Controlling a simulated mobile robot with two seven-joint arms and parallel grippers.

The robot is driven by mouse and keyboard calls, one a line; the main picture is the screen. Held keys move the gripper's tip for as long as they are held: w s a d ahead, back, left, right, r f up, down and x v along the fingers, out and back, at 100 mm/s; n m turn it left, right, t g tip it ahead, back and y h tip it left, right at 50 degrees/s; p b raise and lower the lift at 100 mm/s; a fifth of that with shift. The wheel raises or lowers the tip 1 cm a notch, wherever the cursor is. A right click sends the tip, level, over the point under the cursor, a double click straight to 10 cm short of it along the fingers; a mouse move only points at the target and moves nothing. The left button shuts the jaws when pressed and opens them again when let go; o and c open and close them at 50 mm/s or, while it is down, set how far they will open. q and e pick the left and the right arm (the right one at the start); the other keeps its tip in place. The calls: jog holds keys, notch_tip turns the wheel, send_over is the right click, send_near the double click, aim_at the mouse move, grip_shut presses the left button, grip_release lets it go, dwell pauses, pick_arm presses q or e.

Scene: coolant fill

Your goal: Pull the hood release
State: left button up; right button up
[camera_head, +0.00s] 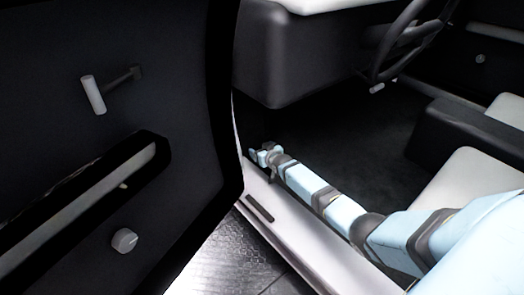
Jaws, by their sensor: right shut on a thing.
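My right arm reaches from the lower right across the door sill into the dark footwell. My right gripper (256,154) is at the far end of the arm, low beside the left side of the footwell, under the dashboard. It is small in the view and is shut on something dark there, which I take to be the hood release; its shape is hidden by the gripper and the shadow. My left gripper is not in view.
The open car door (190,130) fills the left, with a window crank (93,94) and a knob (124,240). The dashboard (295,60) overhangs the footwell. The steering wheel (405,40) is at the upper right. A light seat (460,170) stands right of my arm. The pale sill (300,250) runs below it.

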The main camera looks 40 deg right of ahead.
jog(key=shift+w+a+r, duration=0.1)
jog(key=shift+a+r, duration=0.05)
jog(key=shift+a, duration=0.05)
dwell(0.6)
